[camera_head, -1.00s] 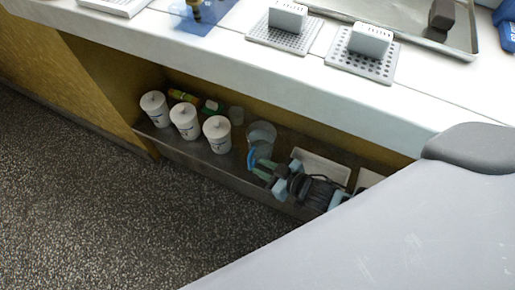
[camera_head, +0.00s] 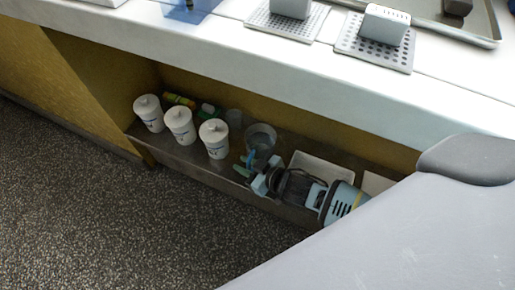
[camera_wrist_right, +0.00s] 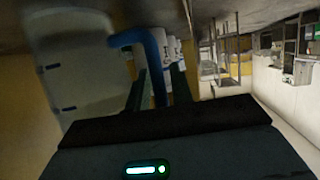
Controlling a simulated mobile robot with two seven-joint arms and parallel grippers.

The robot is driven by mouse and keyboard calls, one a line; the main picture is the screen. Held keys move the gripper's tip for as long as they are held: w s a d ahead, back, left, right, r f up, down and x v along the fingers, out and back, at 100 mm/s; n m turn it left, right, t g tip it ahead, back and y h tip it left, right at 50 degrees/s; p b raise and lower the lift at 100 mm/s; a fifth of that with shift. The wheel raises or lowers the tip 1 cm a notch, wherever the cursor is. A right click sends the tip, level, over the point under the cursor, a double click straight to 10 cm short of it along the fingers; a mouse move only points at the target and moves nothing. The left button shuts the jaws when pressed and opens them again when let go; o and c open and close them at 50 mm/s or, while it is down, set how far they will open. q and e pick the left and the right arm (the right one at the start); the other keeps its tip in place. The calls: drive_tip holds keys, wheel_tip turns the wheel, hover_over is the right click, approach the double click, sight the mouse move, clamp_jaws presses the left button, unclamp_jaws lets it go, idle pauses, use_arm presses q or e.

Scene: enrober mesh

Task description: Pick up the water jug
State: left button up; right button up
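The water jug (camera_head: 261,136) is clear with a blue handle and stands upright on the low shelf under the counter. In the right wrist view the pale, see-through jug (camera_wrist_right: 78,70) fills the left side, with its blue handle (camera_wrist_right: 154,62) reaching down between my fingers. My right gripper (camera_head: 244,166) is at the jug's near side, by the handle. Its fingers also show in the wrist view (camera_wrist_right: 159,88), apart on either side of the handle, with a gap at the right finger. Whether the left finger touches the handle is unclear. My left gripper is not in view.
The counter (camera_head: 260,58) overhangs the shelf.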

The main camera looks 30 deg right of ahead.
drive_tip(key=shift+w+a, duration=0.1)
drive_tip(key=shift+w, duration=0.1)
clamp_jaws()
idle(1.2)
